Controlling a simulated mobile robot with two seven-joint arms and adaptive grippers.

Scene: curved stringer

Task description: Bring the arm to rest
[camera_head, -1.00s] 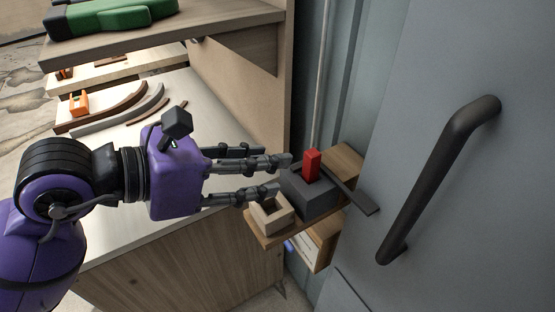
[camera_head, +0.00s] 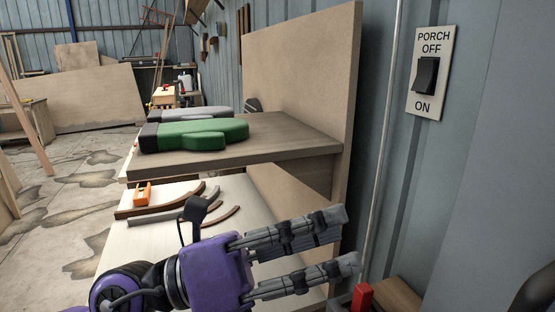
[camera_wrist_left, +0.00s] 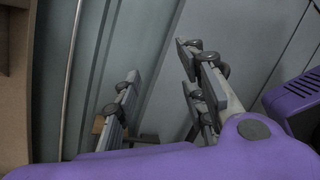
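My left gripper (camera_head: 350,238) reaches in from the lower left in the head view, its two dark jointed fingers pointing right, apart and with nothing between them. In the left wrist view the fingers (camera_wrist_left: 155,65) are also spread and empty, in front of the grey-blue metal wall. A red block (camera_head: 362,298) shows at the bottom edge of the head view, below the fingertips and apart from them. Most of the small ledge under it is out of view. My right gripper is in neither view.
A wooden shelf (camera_head: 230,155) with green and grey padded items stands above a pale worktop (camera_head: 145,238) holding curved strips (camera_head: 165,208) and an orange tool (camera_head: 142,194). A switch plate (camera_head: 431,74) is on the wall at right. A dark handle (camera_head: 535,295) shows at lower right.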

